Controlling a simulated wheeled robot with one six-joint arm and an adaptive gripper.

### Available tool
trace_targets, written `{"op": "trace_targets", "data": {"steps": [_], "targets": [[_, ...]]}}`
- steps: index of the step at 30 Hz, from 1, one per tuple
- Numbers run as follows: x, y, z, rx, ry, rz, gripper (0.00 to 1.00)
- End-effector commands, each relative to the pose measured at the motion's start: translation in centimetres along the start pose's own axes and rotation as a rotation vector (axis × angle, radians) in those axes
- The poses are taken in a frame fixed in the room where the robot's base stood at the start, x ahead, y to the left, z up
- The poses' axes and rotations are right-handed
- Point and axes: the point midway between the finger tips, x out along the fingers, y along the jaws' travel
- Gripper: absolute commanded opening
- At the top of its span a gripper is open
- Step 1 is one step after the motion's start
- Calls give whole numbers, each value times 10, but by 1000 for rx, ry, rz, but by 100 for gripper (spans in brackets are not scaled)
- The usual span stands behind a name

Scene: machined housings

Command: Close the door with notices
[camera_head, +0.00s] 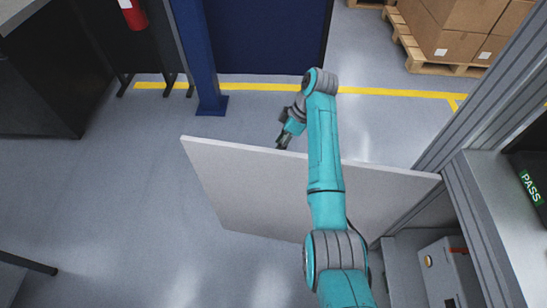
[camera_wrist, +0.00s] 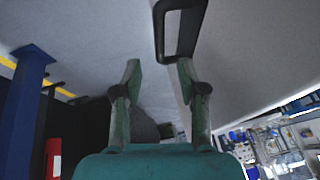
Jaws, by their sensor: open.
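The door (camera_head: 235,190) is a pale grey panel that stands open, reaching left from the metal frame at the right in the head view. No notices show on the face seen there. In the wrist view the door (camera_wrist: 250,60) fills the upper right, with a black bar handle (camera_wrist: 163,35) on it. My gripper (camera_head: 284,141) is at the door's far side, near its top edge, partly hidden by it. In the wrist view my gripper (camera_wrist: 160,66) is open, with nothing held between its fingers. The handle lies just beyond the right fingertip; contact cannot be told.
The metal frame (camera_head: 455,140) stands at the right, beside a grey box (camera_head: 450,272) and a PASS sign (camera_head: 531,187). A blue post (camera_head: 203,55) and a red extinguisher (camera_head: 133,14) are at the back. Cartons (camera_head: 455,45) sit on a pallet.

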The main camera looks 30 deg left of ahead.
Motion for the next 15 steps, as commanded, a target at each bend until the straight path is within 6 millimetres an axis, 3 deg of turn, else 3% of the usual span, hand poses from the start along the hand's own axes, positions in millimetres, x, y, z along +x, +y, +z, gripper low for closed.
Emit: {"op": "trace_targets", "data": {"steps": [9,15], "targets": [[56,0,0,2,-1,-1,41],[72,0,0,3,0,1,41]]}}
